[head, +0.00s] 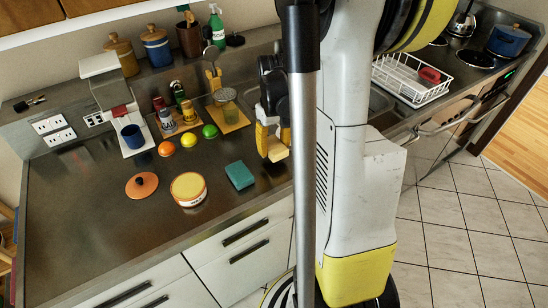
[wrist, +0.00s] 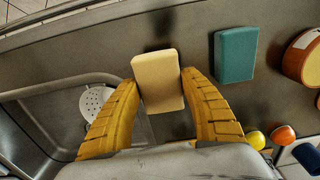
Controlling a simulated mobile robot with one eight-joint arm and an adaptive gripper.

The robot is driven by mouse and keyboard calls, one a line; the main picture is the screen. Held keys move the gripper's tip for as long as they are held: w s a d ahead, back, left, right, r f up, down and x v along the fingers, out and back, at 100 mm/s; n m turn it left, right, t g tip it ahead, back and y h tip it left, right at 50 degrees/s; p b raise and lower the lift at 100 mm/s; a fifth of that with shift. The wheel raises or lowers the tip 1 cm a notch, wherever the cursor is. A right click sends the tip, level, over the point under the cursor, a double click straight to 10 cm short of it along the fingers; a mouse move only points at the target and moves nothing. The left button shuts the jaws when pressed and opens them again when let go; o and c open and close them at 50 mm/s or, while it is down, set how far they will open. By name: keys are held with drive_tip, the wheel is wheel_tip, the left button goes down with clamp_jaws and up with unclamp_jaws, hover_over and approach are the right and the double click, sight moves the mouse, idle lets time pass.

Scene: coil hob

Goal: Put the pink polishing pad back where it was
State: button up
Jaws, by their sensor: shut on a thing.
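My gripper (wrist: 161,82) has its two yellow fingers closed on the sides of a pale yellow, block-shaped pad (wrist: 157,80). The held pad also shows in the head view (head: 277,151), partly hidden by the fingers. It looks cream-yellow, and I see no clearly pink pad in either view. The pad is over the counter strip beside the sink; I cannot tell its exact height. A teal sponge (head: 240,175) lies on the counter to the left of the gripper in the head view; it also shows in the wrist view (wrist: 235,54).
A round tub (head: 188,189), an orange lid (head: 141,185) and several fruits (head: 188,140) stand on the counter (head: 80,220). The sink basin (wrist: 40,105) lies on the other side. A white dish rack (head: 408,82) holds a red object. The counter's front left is clear.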

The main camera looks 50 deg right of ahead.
wheel_tip(320, 180, down, 4)
drive_tip(key=shift+f+b, duration=0.1)
drive_tip(key=shift+b, duration=0.8)
drive_tip(key=o, duration=1)
